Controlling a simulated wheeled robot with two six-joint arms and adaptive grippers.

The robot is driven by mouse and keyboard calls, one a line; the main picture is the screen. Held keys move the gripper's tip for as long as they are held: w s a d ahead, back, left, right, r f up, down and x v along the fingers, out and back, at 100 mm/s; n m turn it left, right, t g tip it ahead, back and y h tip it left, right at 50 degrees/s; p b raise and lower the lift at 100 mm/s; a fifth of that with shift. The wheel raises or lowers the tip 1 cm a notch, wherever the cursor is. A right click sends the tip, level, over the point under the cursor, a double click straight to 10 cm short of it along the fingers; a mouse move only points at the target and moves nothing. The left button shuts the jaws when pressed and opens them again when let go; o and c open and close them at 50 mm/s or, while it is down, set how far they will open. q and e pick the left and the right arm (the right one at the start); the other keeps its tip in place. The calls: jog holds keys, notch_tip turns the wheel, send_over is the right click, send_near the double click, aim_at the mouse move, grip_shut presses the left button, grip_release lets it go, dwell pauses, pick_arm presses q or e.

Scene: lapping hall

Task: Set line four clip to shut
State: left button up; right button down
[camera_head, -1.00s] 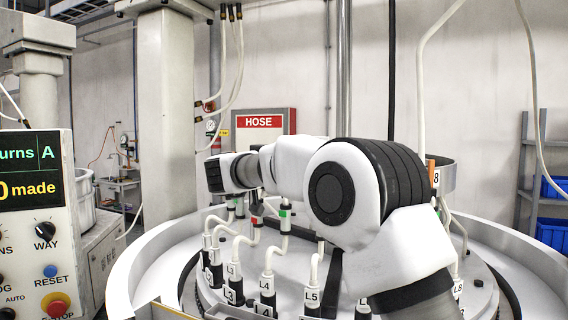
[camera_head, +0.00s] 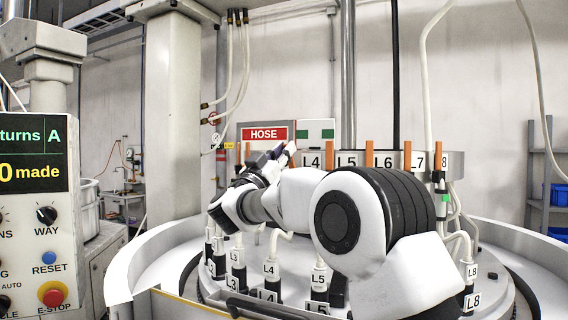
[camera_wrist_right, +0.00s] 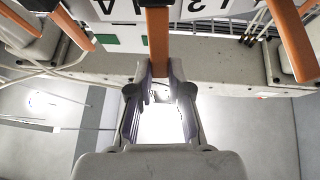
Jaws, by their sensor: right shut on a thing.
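A row of orange clip levers stands upright along a pale manifold bar behind the round machine. The line four clip is the orange lever (camera_wrist_right: 158,45) just left of the L4 label (camera_head: 311,161). My right gripper (camera_head: 284,152) reaches the bar there, its fingers shut on this lever. In the right wrist view, the gripper (camera_wrist_right: 160,92) has one dark finger on each side of the lever's end. My arm covers part of the clip in the head view. My left gripper is not in view.
More levers, such as the line five (camera_head: 329,152) and line six (camera_head: 370,151) ones, stand close to the right. White hoses (camera_head: 270,250) rise from labelled fittings below my arm. A control panel (camera_head: 38,230) is at the left, with a column (camera_head: 172,110) behind it.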

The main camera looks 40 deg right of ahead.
jog(key=shift+s+f+h+b, duration=0.1)
jog(key=shift+f+h+b, duration=0.05)
jog(key=shift+h+b, duration=0.35)
jog(key=c, duration=1.1)
grip_release()
jog(key=v, duration=1.1)
jog(key=shift+f, duration=0.45)
